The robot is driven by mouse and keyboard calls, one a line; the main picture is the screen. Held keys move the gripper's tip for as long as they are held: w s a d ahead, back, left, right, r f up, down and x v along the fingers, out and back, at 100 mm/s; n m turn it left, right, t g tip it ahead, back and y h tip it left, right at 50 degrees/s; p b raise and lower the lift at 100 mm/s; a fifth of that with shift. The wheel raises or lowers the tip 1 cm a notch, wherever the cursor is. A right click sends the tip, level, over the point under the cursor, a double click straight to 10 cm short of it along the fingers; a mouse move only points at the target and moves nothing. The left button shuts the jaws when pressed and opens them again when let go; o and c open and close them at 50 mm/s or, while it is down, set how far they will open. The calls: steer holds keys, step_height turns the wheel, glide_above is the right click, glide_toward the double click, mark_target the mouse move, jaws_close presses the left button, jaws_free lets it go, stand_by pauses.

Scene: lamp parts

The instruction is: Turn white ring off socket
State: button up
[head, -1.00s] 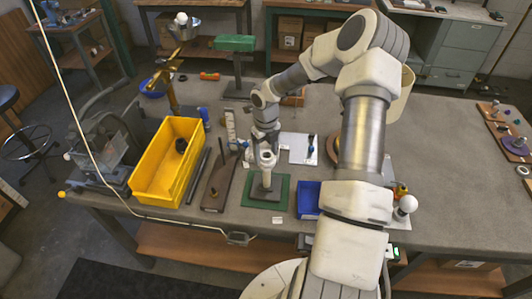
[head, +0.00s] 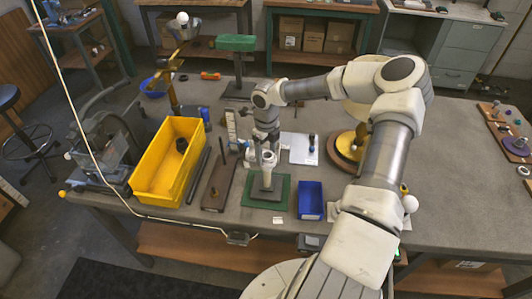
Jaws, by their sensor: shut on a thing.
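The lamp socket stands upright on a grey post (head: 267,179) fixed over a green mat (head: 284,190) near the table's front edge. The white ring (head: 268,158) shows small and pale at the top of the post. My gripper (head: 267,150) points down over the post from behind and is shut on the white ring. The fingers partly cover the ring and the socket, so the thread is hidden. I cannot tell whether the ring has lifted from the socket.
A yellow bin (head: 151,185) and a brown board (head: 218,186) stand left of the mat. A blue tray (head: 310,203) is close on its right. A white sheet (head: 300,150) lies behind. A white bulb (head: 410,204) stands to the right, beside my arm.

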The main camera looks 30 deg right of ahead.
steer(key=o, duration=1.4)
steer(key=m+b, duration=0.1)
steer(key=m, duration=0.3)
steer(key=shift+d+m, duration=0.15)
steer(key=shift+m, duration=0.25)
steer(key=m+b, duration=0.1)
steer(key=m, duration=0.4)
steer(key=shift+d, duration=0.1)
steer(key=m+b, duration=0.1)
steer(key=m, duration=0.4)
steer(key=shift+s+d+m, duration=0.1)
steer(key=shift+m, duration=0.2)
steer(key=m+b, duration=0.1)
steer(key=m, duration=0.4)
steer(key=shift+s+b, duration=0.1)
steer(key=shift+b, duration=0.2)
